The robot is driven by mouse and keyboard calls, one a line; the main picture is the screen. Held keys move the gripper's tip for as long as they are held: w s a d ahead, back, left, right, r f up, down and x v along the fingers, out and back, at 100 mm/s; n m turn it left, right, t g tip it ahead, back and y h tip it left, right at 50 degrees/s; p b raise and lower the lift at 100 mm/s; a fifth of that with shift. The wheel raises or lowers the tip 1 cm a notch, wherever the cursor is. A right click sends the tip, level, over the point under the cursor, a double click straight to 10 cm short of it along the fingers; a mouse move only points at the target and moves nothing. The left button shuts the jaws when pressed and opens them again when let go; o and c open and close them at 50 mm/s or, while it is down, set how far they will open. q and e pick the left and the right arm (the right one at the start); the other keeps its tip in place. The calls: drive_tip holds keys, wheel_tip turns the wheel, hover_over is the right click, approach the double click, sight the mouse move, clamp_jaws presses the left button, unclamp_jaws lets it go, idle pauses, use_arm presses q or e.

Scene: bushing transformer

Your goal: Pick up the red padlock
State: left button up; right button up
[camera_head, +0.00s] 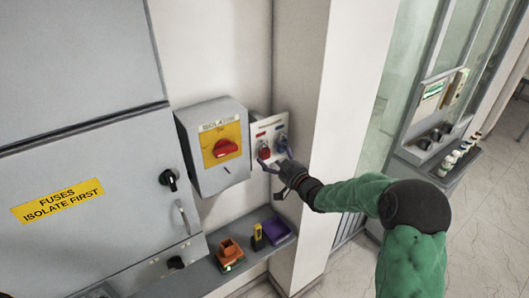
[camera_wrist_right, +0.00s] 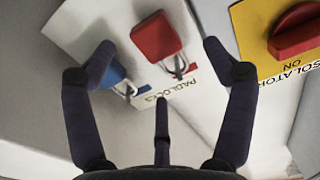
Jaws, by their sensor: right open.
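The red padlock (camera_head: 264,151) hangs on a white board (camera_head: 262,129) on the wall. In the right wrist view the red padlock (camera_wrist_right: 156,37) shows its body and metal shackle, just ahead of and between my open fingers. My right gripper (camera_head: 273,157) is at the board, open and empty; its fingers (camera_wrist_right: 158,52) stand to either side of the red padlock without a clear grip on it. A blue padlock (camera_head: 282,143) hangs beside the red one; in the wrist view the blue padlock (camera_wrist_right: 113,76) is close to the left finger. My left gripper is not in view.
A grey isolator box (camera_head: 214,176) with a red rotary switch (camera_head: 225,148) stands just left of the board. A shelf (camera_head: 210,270) below holds an orange holder (camera_head: 230,250), a yellow-black device (camera_head: 258,237) and a purple tray (camera_head: 276,230). A wall corner is at right.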

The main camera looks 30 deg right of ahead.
sight(269, 151)
drive_tip(key=shift+w+p, duration=0.35)
drive_tip(key=shift+w, duration=1.4)
drive_tip(key=shift+c, duration=0.3)
drive_tip(key=c, duration=1.6)
clamp_jaws()
